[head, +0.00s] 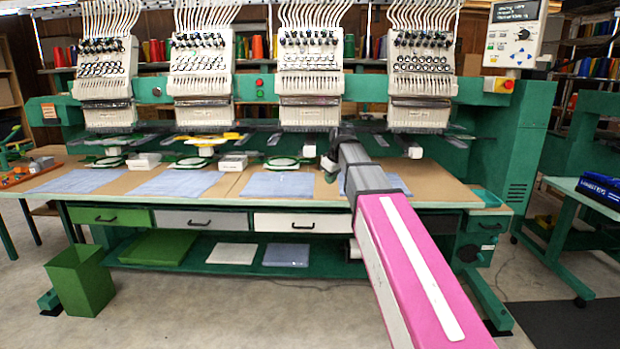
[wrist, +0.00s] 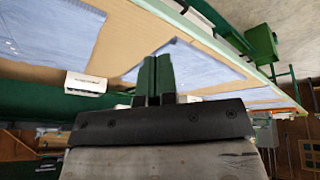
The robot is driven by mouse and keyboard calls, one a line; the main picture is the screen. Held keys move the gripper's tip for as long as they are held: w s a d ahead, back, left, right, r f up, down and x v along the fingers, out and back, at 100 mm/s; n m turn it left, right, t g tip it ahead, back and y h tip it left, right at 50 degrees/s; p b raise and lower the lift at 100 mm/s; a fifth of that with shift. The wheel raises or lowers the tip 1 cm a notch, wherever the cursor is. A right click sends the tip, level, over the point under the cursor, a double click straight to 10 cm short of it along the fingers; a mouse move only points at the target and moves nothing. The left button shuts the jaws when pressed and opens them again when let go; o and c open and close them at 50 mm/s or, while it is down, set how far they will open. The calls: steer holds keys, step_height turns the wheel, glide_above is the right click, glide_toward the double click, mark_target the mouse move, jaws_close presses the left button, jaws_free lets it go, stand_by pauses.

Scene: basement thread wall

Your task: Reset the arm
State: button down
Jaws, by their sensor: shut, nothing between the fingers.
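My arm (head: 405,240), pink and white with a grey forward part, reaches from the lower right over the front of the long work table (head: 462,195). My gripper (wrist: 158,62) shows in the wrist view with its two dark green fingers together and nothing between them. In the head view the arm's far end is over the table, below the third embroidery head (head: 308,65); the fingers are small and partly hidden there. Blue cloths (head: 278,185) lie flat on the table, and one also shows beyond the fingers in the wrist view (wrist: 200,68).
Embroidery hoops (head: 190,163) and small white boxes (head: 233,162) line the back of the table under the heads. Drawers (head: 296,223) are under its front edge. A green bin (head: 80,283) stands on the floor at left. A side table with a blue box (head: 600,190) is at right.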

steer(key=s+d+f+m+g, duration=0.1)
steer(key=s+d+f+m, duration=0.2)
steer(key=s+f, duration=0.5)
steer(key=s+d+f+m+g+h, duration=0.1)
steer(key=s+d+f+m, duration=0.2)
steer(key=s+f, duration=0.6)
steer(key=s+d+f+m+g+h, duration=0.1)
steer(key=s+d+f+m, duration=0.2)
steer(key=f, duration=1.5)
steer(key=s+d, duration=0.2)
steer(key=s, duration=0.3)
steer(key=shift+s+d+f+g, duration=0.15)
steer(key=shift+s+d+g, duration=0.15)
steer(key=shift+s+g, duration=0.1)
